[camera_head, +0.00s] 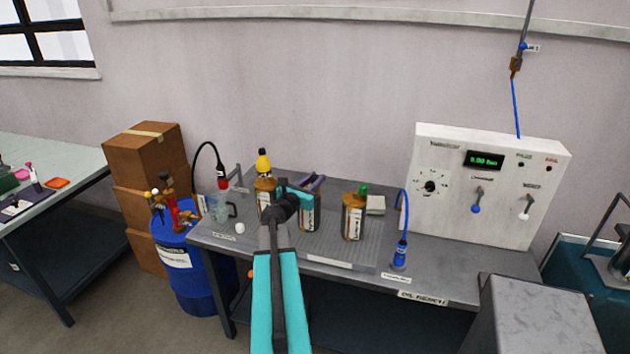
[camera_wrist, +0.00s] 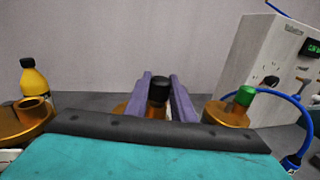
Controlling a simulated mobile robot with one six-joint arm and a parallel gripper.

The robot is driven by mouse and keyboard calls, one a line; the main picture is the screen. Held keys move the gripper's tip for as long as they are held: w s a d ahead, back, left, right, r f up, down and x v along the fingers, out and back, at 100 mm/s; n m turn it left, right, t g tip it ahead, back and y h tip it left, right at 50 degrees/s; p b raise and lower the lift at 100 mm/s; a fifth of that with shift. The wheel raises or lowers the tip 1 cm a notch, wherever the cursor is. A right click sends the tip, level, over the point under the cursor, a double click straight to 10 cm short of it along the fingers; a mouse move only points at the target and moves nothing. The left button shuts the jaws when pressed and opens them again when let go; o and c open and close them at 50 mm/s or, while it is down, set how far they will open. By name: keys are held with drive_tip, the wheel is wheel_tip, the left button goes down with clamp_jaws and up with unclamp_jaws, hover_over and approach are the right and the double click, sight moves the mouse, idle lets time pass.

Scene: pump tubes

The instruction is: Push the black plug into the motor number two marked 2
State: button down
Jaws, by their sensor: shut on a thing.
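My gripper (camera_wrist: 160,79) has two purple fingers, which also show in the head view (camera_head: 313,183). They are shut on the black plug (camera_wrist: 158,91), which stands upright between them. The amber motor in the middle (camera_head: 310,212) is directly below the gripper; part of its amber top (camera_wrist: 123,109) shows behind the fingers in the wrist view. My arm hides part of it. Whether the plug touches the motor is hidden. The number 2 is too small to read. The plug cannot be made out in the head view.
A blue-hosed connector (camera_head: 400,252) stands farther right, before the white control panel (camera_head: 500,212). A glass mug (camera_head: 221,206) sits at the bench's left.

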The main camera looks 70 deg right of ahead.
drive_tip(key=shift+f+b, duration=0.4)
drive_tip(key=shift+f, duration=0.15)
drive_tip(key=c, duration=1.4)
unclamp_jaws()
drive_tip(key=shift+c, duration=0.2)
drive_tip(key=shift+a, duration=0.1)
drive_tip(key=w+a+b, duration=0.1)
drive_tip(key=w+a, duration=0.1)
drive_tip(key=a, duration=1.1)
drive_tip(key=shift+w+a+b, duration=0.15)
drive_tip(key=shift+a+b, duration=0.1)
drive_tip(key=shift+b, duration=0.15)
drive_tip(key=shift+w, duration=0.1)
